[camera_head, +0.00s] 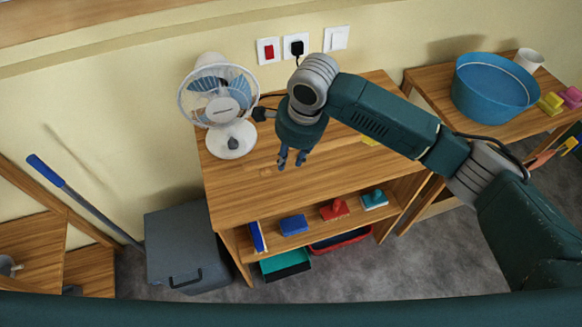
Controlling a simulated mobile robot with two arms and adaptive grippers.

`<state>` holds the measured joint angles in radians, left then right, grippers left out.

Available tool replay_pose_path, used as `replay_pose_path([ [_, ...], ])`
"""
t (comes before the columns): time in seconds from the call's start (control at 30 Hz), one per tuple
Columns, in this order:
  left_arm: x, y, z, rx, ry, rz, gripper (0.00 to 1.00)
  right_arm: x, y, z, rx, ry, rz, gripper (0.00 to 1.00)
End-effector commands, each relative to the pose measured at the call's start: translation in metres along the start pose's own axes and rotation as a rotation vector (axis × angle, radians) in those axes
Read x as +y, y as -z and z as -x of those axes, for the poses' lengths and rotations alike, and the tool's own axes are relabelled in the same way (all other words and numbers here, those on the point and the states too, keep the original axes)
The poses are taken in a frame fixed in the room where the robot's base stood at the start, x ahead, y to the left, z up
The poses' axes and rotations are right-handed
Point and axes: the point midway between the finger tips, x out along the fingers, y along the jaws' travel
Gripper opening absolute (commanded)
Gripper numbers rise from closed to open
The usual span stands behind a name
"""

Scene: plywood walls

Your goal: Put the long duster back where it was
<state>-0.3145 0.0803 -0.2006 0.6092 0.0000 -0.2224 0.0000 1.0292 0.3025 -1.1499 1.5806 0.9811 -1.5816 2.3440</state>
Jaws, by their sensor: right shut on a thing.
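My right gripper (292,160) hangs over the wooden shelf unit's top, right of the white fan. It points down with its dark fingers close together. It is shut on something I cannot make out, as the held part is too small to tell. A long stick with a blue grip (46,171) and a grey pole leans at the far left, beside the grey bin. I cannot tell whether it is the long duster, because its lower end is hidden. My left gripper is not in view.
The fan (231,145) stands on the wooden shelf unit (236,190). Its shelf holds a blue block (293,225) and several small items. A grey bin (183,245) stands left of it. A blue basin (494,90) and cup (528,60) stand on the right table.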

Motion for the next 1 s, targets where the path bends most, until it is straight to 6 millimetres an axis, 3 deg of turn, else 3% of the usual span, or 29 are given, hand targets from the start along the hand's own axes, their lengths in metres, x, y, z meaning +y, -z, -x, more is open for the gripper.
replay_pose_path([
  [0.3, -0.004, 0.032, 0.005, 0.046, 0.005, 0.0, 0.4, 0.007, 0.005, -0.035, 0.002, -0.002, -0.001, 0.02],
  [0.5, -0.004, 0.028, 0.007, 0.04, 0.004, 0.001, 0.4, 0.011, 0.007, -0.06, 0.002, 0.001, 0.0, 0.02],
  [0.73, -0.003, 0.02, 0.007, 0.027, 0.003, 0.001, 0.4, 0.012, 0.007, -0.064, 0.001, 0.001, 0.001, 0.02],
  [0.77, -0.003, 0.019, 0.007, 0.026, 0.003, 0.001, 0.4, 0.013, 0.007, -0.064, 0.001, 0.0, 0.0, 0.3],
  [0.83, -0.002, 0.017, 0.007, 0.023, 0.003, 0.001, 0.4, 0.013, 0.007, -0.064, 0.001, 0.0, 0.0, 0.44],
  [1.0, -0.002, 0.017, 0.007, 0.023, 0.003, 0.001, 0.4, 0.013, 0.006, -0.063, 0.001, 0.0, 0.0, 0.47],
])
